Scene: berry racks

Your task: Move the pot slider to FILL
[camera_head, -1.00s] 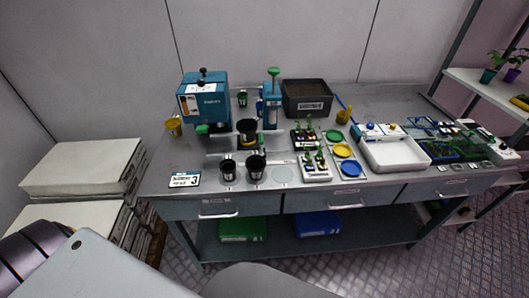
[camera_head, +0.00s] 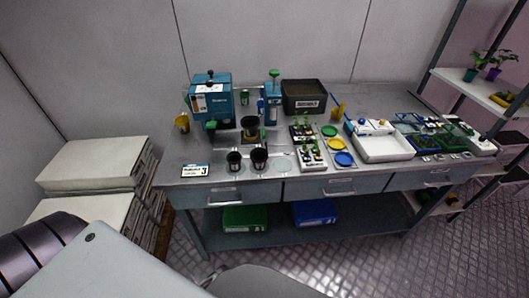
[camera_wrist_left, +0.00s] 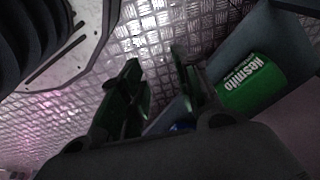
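A teal machine (camera_head: 212,101) with a black knob on top stands at the back left of the workbench. A green knob (camera_head: 211,125) shows at its lower front and may belong to the pot slider; the FILL mark is too small to read. A black pot (camera_head: 250,132) stands beside the machine, in front of a teal press (camera_head: 272,106) with a green top handle. Two more black pots (camera_head: 234,161) (camera_head: 259,159) stand near the front edge. My left gripper (camera_wrist_left: 155,57) is open and empty in the left wrist view, with floor behind it. My right gripper is not in view.
The workbench (camera_head: 300,188) also holds a number sign (camera_head: 195,171), a dark soil bin (camera_head: 304,97), plant trays, coloured discs and a white tray (camera_head: 384,149). White stacked slabs (camera_head: 95,160) stand left of it. A green box (camera_head: 246,218) lies on the lower shelf.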

